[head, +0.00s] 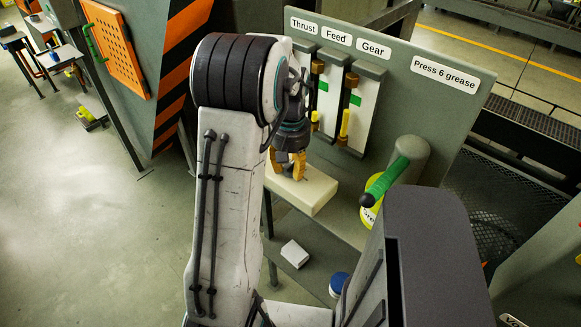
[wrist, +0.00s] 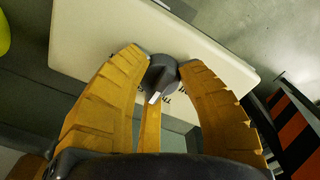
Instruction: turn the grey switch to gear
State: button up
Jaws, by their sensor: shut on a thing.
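The grey switch (wrist: 162,75) is a dark grey knob with a white pointer mark, standing on a cream box (wrist: 95,30). In the wrist view my gripper (wrist: 163,68) has its orange fingers closed around the knob from both sides. The white mark points toward the lower left of that view. Dark lettering on the box beside the knob is mostly covered by the fingers.
A green-handled lever (head: 385,182) stands right of the box. A small white block (head: 294,254) and a blue-topped item (head: 339,283) lie below. An orange perforated panel (head: 116,48) is at left.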

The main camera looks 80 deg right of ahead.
aim_at(291, 164)
jog(key=m, duration=0.7)
jog(key=shift+f+b, duration=0.1)
jog(key=shift+b, duration=0.3)
jog(key=m, duration=0.4)
jog(key=shift+a, duration=0.1)
jog(key=shift+m+b, duration=0.3)
jog(key=shift+m, duration=1.6)
jog(key=o, duration=1.2)
notch_tip(291, 164, up, 12)
jog(key=shift+r, duration=0.1)
